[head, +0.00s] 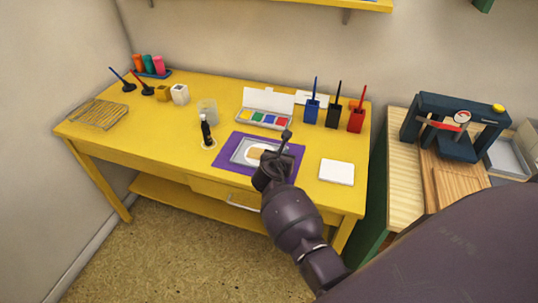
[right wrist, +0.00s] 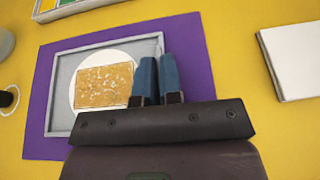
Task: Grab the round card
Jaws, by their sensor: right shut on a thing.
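The round card (right wrist: 100,54) is white and lies in a shallow grey tray (right wrist: 62,100) on a purple mat (right wrist: 40,110). It also shows in the head view (head: 254,147). A gold patterned rectangle (right wrist: 104,85) lies over the card's middle. My right gripper (right wrist: 158,60) reaches over the tray, its blue fingers nearly together at the card's right edge and shut on it. The exact contact is hidden by the fingers. In the head view the right gripper (head: 268,163) covers the tray's right part. My left gripper is not in view.
A white pad (head: 337,172) lies right of the mat. A colour inkpad box (head: 263,118) stands behind it, with blue, black and red holders (head: 356,120) at the back right. A small dark bottle (head: 207,132) stands left. The yellow table's (head: 150,130) left middle is clear.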

